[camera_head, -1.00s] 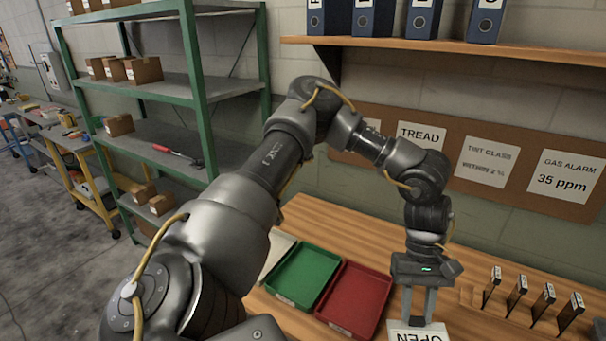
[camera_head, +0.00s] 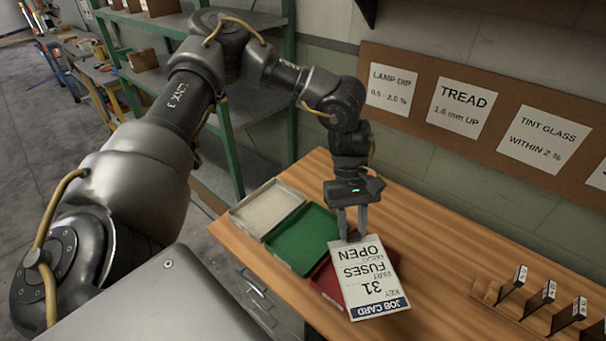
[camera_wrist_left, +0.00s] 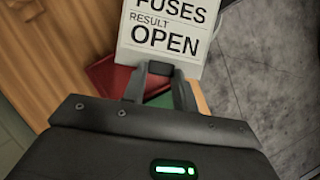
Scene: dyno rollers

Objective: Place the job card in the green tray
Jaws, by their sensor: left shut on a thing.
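The job card (camera_head: 362,278) is a white card with black print and a dark blue band. My left gripper (camera_head: 352,236) is shut on its edge and holds it above the red tray, covering much of that tray. The card also shows in the left wrist view (camera_wrist_left: 166,38), in front of the fingers (camera_wrist_left: 160,72). The green tray (camera_head: 302,240) lies on the wooden bench just left of the gripper. It looks empty, and a small green part shows between the fingers in the wrist view. My right gripper is in neither view.
The red tray (camera_head: 326,282) is right of the green one, and a pale tray (camera_head: 268,208) is on its left. A wooden rack (camera_head: 490,292) with several upright dark cards stands at the right. The bench (camera_head: 440,240) is clear between.

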